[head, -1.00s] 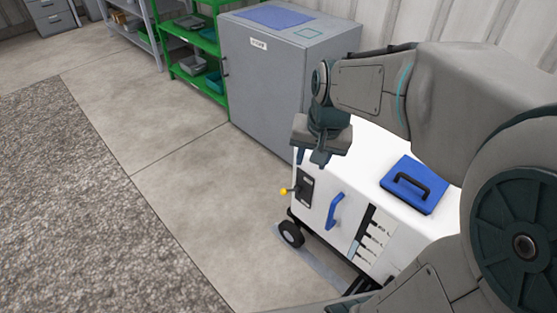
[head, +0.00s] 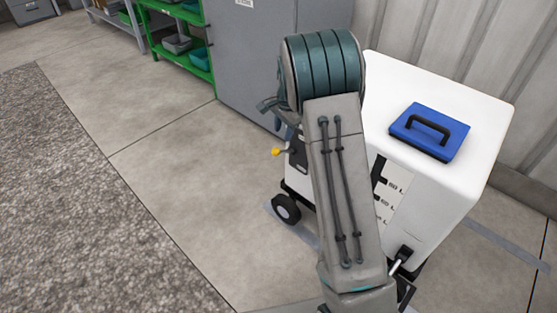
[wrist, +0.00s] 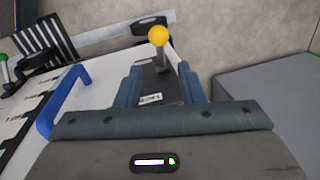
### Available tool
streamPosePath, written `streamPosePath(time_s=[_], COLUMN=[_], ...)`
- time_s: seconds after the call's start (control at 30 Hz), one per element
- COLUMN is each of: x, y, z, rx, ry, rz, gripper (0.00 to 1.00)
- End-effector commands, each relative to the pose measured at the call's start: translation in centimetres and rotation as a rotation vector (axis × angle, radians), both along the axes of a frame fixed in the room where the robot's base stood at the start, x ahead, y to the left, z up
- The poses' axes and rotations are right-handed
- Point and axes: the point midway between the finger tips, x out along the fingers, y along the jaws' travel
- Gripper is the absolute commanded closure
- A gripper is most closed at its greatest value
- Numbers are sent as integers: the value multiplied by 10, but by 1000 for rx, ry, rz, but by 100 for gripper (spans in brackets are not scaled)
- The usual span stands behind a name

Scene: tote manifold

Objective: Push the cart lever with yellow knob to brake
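The yellow knob (wrist: 159,35) tops a short lever on a black plate (wrist: 150,92) on the white cart's side. In the head view the yellow knob (head: 277,152) sticks out left of the white cart (head: 470,110). My gripper (wrist: 160,70) is open, with its two blue-grey fingers apart and the lever plate seen between them. The knob shows just beyond the fingertips, and I cannot tell whether they touch the lever. In the head view my arm hides most of the gripper and part of the cart's side.
A blue handle (wrist: 66,98) on the cart lies left of my fingers. A blue case (head: 430,131) with a black handle sits on the cart top. A grey cabinet (head: 250,60) and a green shelf (head: 200,55) stand behind. Floor left of the cart is clear.

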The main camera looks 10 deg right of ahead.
Motion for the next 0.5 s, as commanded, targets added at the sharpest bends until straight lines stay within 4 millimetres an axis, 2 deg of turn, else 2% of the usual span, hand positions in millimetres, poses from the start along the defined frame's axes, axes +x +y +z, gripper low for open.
streamPosePath(time_s=[0.5], x=[13], y=[8], z=[-102], rx=[0], ry=[2], rz=[2], gripper=[65])
